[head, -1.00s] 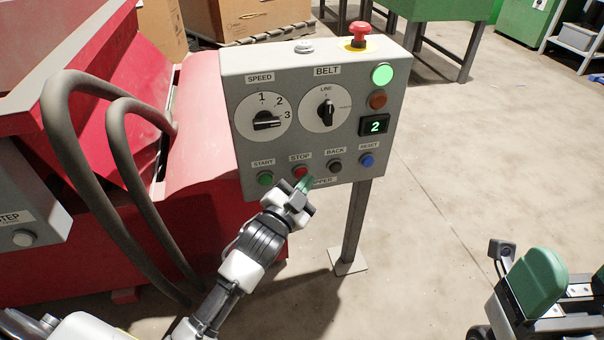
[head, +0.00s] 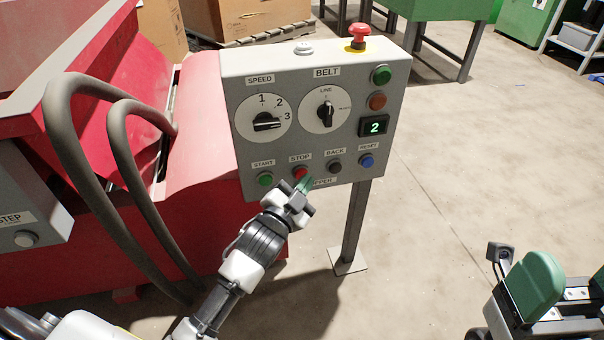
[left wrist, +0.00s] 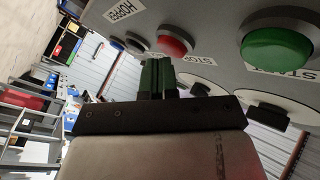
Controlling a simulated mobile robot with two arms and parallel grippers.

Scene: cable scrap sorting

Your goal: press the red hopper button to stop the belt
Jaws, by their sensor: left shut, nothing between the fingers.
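The grey control box (head: 318,130) carries a lower row of buttons. The red STOP button (head: 300,173) sits between the green START button (head: 265,179) and the dark BACK button (head: 334,166). My left gripper (head: 306,184) is shut and empty, its green tips just below and right of the red button. In the left wrist view the red button (left wrist: 175,43) shows beyond the green fingertips (left wrist: 156,75), with a small apparent gap. The green lamp (head: 381,75) on the box is dark. My right gripper (head: 570,290) is partly cut off at the lower right, its green fingers apart.
A red mushroom button (head: 359,35) on a yellow base tops the box. The blue RESET button (head: 366,160) is at the row's right end. Thick grey hoses (head: 115,170) and the red machine (head: 205,130) stand left. The floor to the right is open.

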